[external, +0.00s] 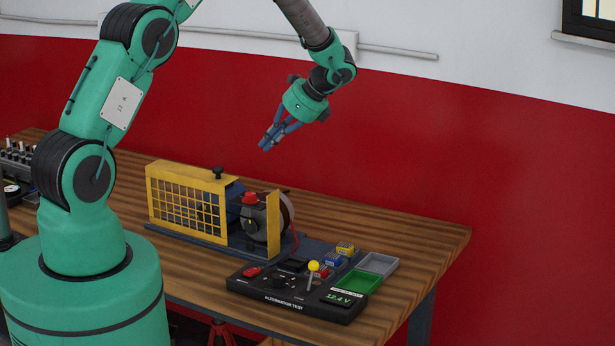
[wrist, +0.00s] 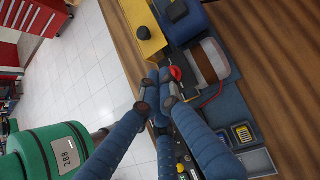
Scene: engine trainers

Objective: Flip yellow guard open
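The yellow guard (external: 187,205) is a box-like cover with a mesh front and a black knob (external: 217,172) on top. It stands over the left part of the alternator rig on the bench. In the wrist view, the guard (wrist: 134,13) and its knob (wrist: 143,32) show at the top. A separate upright yellow plate (external: 273,225) stands right of the alternator (external: 252,222). My gripper (external: 267,144) hangs in the air above and behind the rig, apart from the guard. Its blue fingers (wrist: 160,80) converge in the wrist view, and I see nothing between them. I cannot tell how far they are open.
A red cap (external: 250,197) tops the alternator. In front is the black alternator test panel (external: 290,300) with a yellow-knobbed lever (external: 313,267). Green (external: 358,282) and grey (external: 378,263) trays lie at the right. The bench (external: 430,245) is clear at the back right.

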